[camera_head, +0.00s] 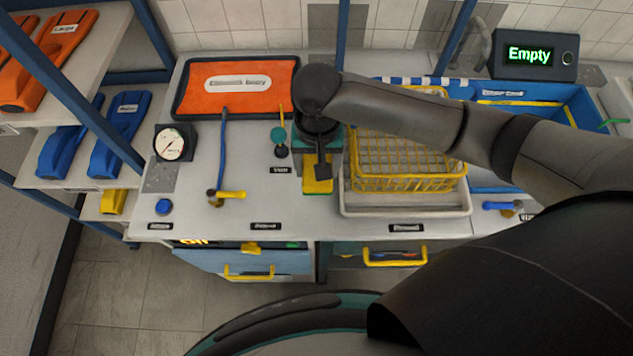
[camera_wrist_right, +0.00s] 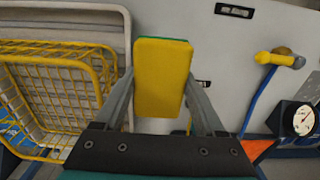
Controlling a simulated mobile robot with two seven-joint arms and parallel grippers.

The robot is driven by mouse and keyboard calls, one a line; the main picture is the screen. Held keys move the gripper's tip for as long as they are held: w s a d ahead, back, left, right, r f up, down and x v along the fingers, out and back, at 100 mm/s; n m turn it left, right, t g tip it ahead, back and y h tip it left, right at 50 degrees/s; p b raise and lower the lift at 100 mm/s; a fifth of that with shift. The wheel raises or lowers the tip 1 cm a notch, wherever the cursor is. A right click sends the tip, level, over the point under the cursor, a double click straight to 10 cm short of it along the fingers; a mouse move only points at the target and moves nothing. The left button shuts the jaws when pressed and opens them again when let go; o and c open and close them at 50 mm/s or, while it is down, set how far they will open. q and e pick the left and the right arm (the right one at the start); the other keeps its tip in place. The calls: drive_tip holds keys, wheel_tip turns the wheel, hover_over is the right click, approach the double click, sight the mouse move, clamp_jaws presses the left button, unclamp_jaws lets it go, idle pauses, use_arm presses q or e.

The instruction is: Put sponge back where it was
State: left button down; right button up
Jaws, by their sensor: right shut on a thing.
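The sponge, yellow with a green layer, shows in the right wrist view (camera_wrist_right: 163,80) between the two fingers of my right gripper (camera_wrist_right: 163,88). The right gripper is shut on it. In the head view the yellow of the sponge (camera_head: 318,185) shows below my right gripper (camera_head: 318,165), over the bench between the handled pipe and the yellow basket. I cannot tell whether the sponge touches the bench top. My left gripper is not in either view.
A yellow wire basket (camera_head: 400,160) stands in a white tray (camera_head: 405,205) right of the sponge. A blue pipe with a yellow handle (camera_head: 232,194), a gauge (camera_head: 174,143) and an orange tray (camera_head: 205,83) are left. A blue sink (camera_head: 570,98) is right.

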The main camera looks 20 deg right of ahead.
drive_tip(key=shift+f+b, duration=0.6)
drive_tip(key=shift+f, duration=2.7)
drive_tip(key=shift+f, duration=0.15)
drive_tip(key=o, duration=0.9)
wheel_tip(320, 180, up, 12)
drive_tip(key=p, duration=0.2)
drive_tip(key=shift+r+p, duration=0.2)
drive_tip(key=shift+p, duration=0.1)
